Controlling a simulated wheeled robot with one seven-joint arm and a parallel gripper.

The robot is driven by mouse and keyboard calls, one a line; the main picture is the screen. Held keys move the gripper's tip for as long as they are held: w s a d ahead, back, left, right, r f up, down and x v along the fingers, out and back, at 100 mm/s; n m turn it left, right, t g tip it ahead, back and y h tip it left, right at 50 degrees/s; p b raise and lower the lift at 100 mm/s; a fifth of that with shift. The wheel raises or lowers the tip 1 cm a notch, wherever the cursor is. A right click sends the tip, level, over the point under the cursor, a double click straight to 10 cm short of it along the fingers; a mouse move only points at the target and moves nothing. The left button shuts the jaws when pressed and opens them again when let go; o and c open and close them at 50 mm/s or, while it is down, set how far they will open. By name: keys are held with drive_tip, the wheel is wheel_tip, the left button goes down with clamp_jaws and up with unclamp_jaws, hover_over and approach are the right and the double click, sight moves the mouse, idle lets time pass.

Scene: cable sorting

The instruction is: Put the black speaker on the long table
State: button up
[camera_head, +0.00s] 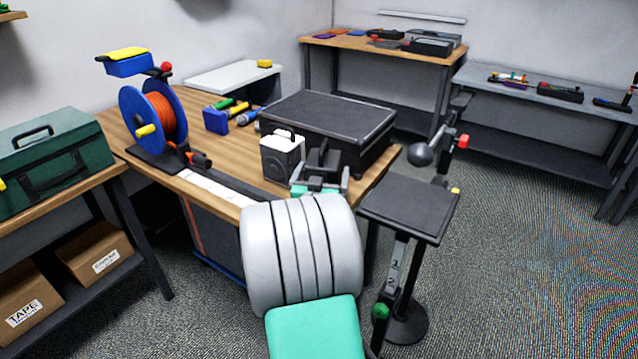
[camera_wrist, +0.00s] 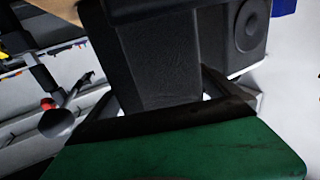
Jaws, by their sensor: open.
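My gripper (camera_head: 322,163) is open above the front right part of the wooden table (camera_head: 222,170). In the wrist view, a dark grey box with a round cone (camera_wrist: 247,25) looks like the black speaker; it stands beside my gripper, not clearly between the fingers. In the head view, a pale boxy thing with a top handle (camera_head: 282,157) stands just left of my gripper; I cannot tell if it is the same thing. A long grey table (camera_head: 540,101) stands at the back right, with tools on it.
A large black case (camera_head: 335,118) lies just behind my gripper. A dark stand (camera_head: 408,207) with a ball arm is close on the right. A cable reel (camera_head: 150,115) stands at the table's left. A green toolbox (camera_head: 45,165) is at the far left. The floor at right is clear.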

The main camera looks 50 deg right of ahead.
drive_tip(key=b+v, duration=0.1)
drive_tip(key=v, duration=1)
